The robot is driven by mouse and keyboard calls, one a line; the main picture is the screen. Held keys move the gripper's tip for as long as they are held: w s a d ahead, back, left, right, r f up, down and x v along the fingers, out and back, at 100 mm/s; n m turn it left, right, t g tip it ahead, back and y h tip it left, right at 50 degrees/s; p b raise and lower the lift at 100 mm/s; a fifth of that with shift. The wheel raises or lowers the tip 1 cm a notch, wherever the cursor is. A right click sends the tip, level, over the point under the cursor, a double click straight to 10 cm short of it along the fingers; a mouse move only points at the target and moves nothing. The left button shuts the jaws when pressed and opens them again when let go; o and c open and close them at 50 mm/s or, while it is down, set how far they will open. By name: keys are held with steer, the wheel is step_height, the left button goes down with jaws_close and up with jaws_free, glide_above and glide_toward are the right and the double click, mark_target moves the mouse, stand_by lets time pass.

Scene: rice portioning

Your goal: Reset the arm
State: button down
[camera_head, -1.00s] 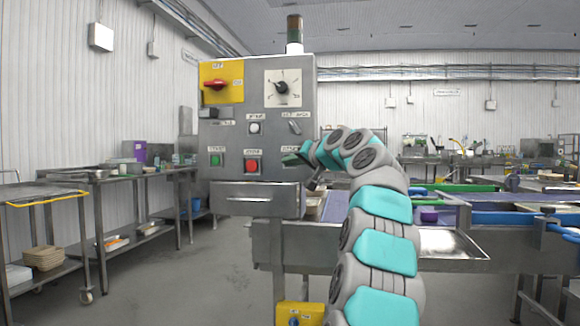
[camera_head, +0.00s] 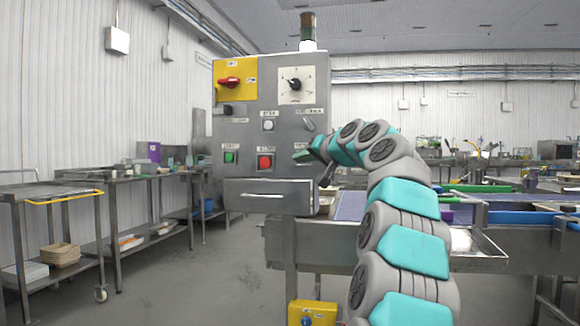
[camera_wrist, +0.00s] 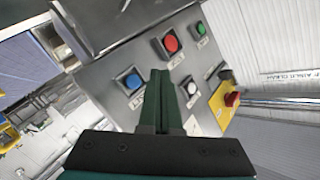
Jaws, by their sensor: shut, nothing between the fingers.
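My gripper (camera_head: 304,157) is shut and empty, held in front of the right side of the grey control panel (camera_head: 245,140). In the wrist view its two dark green fingers (camera_wrist: 160,80) are together and point at the panel face. That view shows a red button (camera_wrist: 171,43), a green button (camera_wrist: 200,28), a blue button (camera_wrist: 132,81) and a white button (camera_wrist: 191,88) around the fingers. I cannot tell whether the fingertips touch the panel. My arm is bent, rising from the lower right of the head view and curving left to the panel.
The panel has a red rotary switch (camera_head: 229,83) on a yellow plate and a dial (camera_head: 295,85). A trolley with a yellow handle (camera_head: 66,197) and steel side tables stand left.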

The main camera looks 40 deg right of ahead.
steer(key=s+a+f+n+g+y, duration=0.1)
steer(key=a+f+n+g+y, duration=0.15)
steer(key=a+f, duration=0.85)
steer(key=a+f+n+g+y, duration=0.15)
steer(key=a+f+g, duration=0.25)
steer(key=a+f, duration=0.7)
steer(key=s+a+f+g, duration=0.35)
steer(key=s+a, duration=0.25)
steer(key=a, duration=0.4)
steer(key=s+a+f+n+g, duration=0.1)
steer(key=s+a+f+g, duration=0.1)
steer(key=s+a+f, duration=0.4)
steer(key=s+a+f+n+g, duration=0.1)
steer(key=s+f+n+g, duration=0.1)
steer(key=s+f, duration=0.7)
steer(key=s+f+g+h, duration=0.1)
steer(key=s+f, duration=0.2)
steer(key=s, duration=0.3)
steer(key=s+f+g+h, duration=0.1)
steer(key=s+f, duration=0.3)
steer(key=s, duration=0.3)
steer(key=s+d+f+n+g, duration=0.1)
steer(key=s+f+g, duration=0.1)
steer(key=s, duration=0.4)
steer(key=shift+s+f+h, duration=0.35)
steer(key=shift+f+h, duration=0.05)
steer(key=shift+f, duration=0.25)
